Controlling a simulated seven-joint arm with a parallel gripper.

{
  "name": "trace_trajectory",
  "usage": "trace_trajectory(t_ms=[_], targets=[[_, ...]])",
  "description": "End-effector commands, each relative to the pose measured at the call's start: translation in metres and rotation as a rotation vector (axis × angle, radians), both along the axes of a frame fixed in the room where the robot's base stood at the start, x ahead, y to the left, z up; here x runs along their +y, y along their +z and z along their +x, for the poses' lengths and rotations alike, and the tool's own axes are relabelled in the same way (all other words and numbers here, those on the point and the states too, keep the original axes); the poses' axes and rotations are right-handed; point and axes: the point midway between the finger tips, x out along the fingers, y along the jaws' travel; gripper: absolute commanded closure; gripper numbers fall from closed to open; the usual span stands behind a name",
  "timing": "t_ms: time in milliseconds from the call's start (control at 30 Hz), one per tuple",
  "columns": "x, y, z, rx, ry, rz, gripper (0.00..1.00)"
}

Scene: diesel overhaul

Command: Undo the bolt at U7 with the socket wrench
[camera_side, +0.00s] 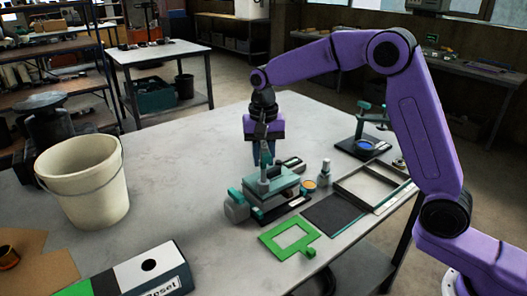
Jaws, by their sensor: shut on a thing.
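My gripper (264,160) points down over a small teal and grey machine block (274,183) in the middle of the table. It is shut on a slim upright tool, which I take to be the socket wrench (264,172). The tool's lower end reaches down to the top of the block; whether it sits on a bolt head is too small to tell. The bolt at U7 and any U7 marking cannot be made out, as the tool and gripper cover that area.
A green frame (265,241), a dark flat panel (333,215) and an open shallow tray (403,192) lie near the block. A teal stand (371,117) is behind. A white bucket (70,198) and a "reset" box (176,277) stand left. The table's back left is clear.

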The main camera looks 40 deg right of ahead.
Motion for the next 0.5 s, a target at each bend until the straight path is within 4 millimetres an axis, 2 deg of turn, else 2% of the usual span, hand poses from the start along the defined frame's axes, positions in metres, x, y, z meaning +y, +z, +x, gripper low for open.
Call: trace_trajectory(t_ms=[167,500], targets=[[0.0000,-0.0003,0.0002,0.000,0.062,0.000,1.00],[-0.0002,-0.0003,-0.0001,0.002,0.452,-0.002,1.00]])
